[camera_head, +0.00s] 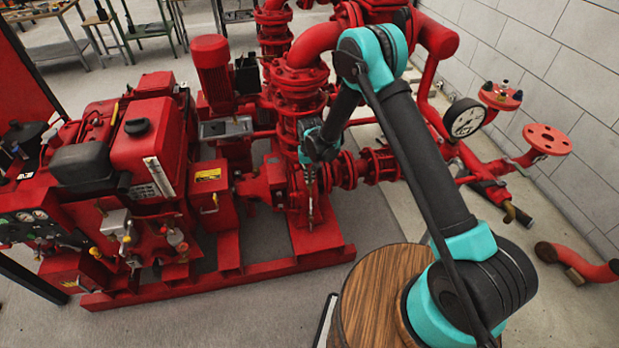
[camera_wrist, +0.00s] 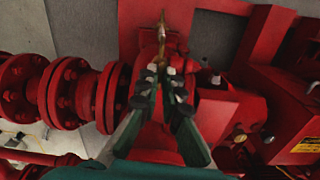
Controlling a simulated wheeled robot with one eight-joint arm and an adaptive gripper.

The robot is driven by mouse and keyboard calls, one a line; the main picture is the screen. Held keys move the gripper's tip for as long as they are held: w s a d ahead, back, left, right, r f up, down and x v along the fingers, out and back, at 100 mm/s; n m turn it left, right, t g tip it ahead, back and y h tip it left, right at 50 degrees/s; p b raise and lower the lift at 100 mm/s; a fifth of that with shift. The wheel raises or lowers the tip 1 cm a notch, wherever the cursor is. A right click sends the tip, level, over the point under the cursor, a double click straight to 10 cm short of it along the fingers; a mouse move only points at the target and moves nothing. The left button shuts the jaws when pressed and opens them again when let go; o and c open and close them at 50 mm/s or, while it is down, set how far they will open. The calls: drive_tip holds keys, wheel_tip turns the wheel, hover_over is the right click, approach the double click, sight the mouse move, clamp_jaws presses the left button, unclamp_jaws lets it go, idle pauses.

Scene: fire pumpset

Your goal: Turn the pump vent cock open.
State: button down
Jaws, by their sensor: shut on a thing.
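The pump vent cock (camera_wrist: 162,32) is a small brass-coloured fitting at the top middle of the wrist view, against the red pump casing. My gripper (camera_wrist: 165,82) reaches up to it, with its two green fingers converging and its dark tips close about the cock's brass part. The tips hide some of the cock, so its exact handle angle cannot be told. In the head view my gripper (camera_head: 310,178) points down at the front of the red pump, below the tall flanged pipe.
A red engine (camera_head: 150,150) stands left of the pump on the same red base frame. Red flanged pipes (camera_wrist: 75,95) lie left of my gripper in the wrist view. A pressure gauge (camera_head: 464,119) and a grey block wall (camera_head: 560,60) are on the right.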

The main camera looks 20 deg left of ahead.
drive_tip(key=shift+n, duration=0.7)
drive_tip(key=c, duration=1.7)
unclamp_jaws()
drive_tip(key=shift+r, duration=0.1)
wheel_tip(320, 180, up, 12)
